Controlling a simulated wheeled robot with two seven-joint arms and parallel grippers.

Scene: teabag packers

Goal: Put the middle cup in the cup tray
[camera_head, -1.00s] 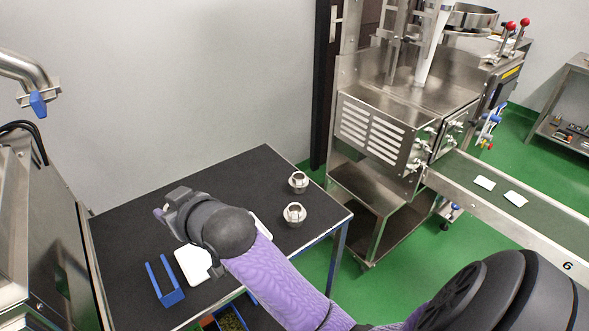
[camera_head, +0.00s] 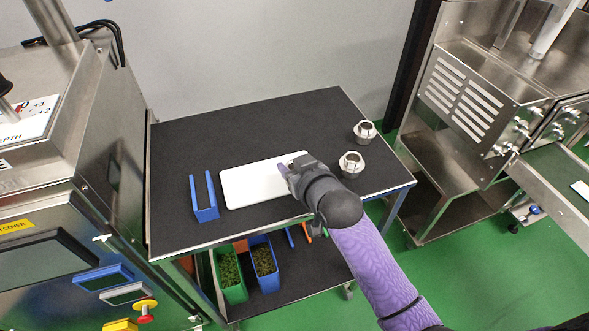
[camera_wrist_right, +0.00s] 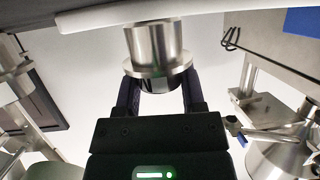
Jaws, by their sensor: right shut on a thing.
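My right gripper (camera_head: 286,174) is over the right end of a white tray (camera_head: 245,187) on the black table. In the right wrist view, its dark fingers (camera_wrist_right: 157,95) are shut on a metal cup (camera_wrist_right: 152,45) with a wide rim. The cup overlaps the tray's pale edge (camera_wrist_right: 90,17) there; I cannot tell whether they touch. The gripper hides the held cup in the head view. Two other metal cups stand on the table to the right, one at the back (camera_head: 364,131) and one nearer (camera_head: 351,164). My left gripper is not in view.
A blue U-shaped holder (camera_head: 207,212) stands left of the tray. Green (camera_head: 231,288) and blue (camera_head: 265,278) bins with leafy contents sit on the lower shelf. Steel machines flank the table left (camera_head: 110,140) and right (camera_head: 480,60). The tabletop behind the tray is clear.

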